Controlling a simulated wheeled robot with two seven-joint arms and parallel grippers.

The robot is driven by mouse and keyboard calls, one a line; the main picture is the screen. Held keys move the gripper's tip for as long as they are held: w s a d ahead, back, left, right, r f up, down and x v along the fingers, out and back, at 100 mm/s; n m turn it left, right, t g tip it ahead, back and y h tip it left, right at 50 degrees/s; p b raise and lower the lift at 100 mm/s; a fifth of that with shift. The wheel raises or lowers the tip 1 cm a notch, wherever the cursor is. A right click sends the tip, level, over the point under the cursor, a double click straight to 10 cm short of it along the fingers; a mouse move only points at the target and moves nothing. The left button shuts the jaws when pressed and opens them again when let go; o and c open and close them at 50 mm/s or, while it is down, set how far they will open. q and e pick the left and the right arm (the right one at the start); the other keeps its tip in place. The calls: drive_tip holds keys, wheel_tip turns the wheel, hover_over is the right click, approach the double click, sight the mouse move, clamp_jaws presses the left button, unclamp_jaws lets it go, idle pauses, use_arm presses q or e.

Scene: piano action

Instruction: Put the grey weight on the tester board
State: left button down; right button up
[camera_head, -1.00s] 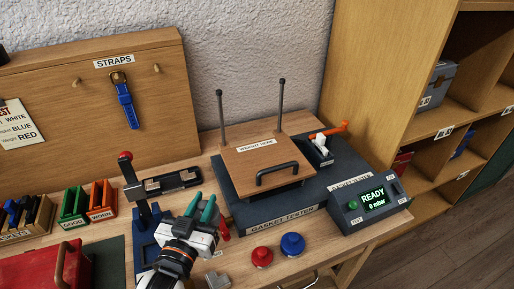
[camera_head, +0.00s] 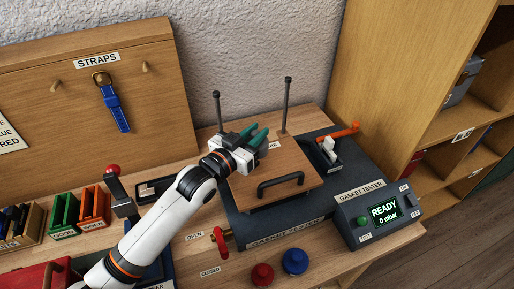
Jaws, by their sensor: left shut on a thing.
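The tester board (camera_head: 285,172) is a square wooden plate with a black handle on the dark gasket tester. My left gripper (camera_head: 255,136) has teal fingertips and is over the board's back left part, beside the partly covered label. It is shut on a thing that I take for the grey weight. The gripper's own body and fingers hide the weight, so I cannot tell whether it touches the board. My right gripper is not in view.
Two dark upright posts (camera_head: 287,105) stand at the board's back edge. The control box (camera_head: 378,217) reads READY, 0 mbar. A red valve handle (camera_head: 220,241), a red knob (camera_head: 262,274) and a blue knob (camera_head: 295,261) are in front of the tester.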

use_arm(q)
drive_tip(key=shift+f, duration=0.55)
wheel_tip(320, 180, down, 3)
drive_tip(key=shift+f, duration=0.3)
drive_tip(key=shift+f, duration=0.1)
drive_tip(key=c, duration=1.7)
unclamp_jaws()
drive_tip(key=shift+f, duration=0.25)
drive_tip(key=o, duration=0.5)
drive_tip(key=shift+c, duration=0.2)
drive_tip(key=shift+r, duration=0.1)
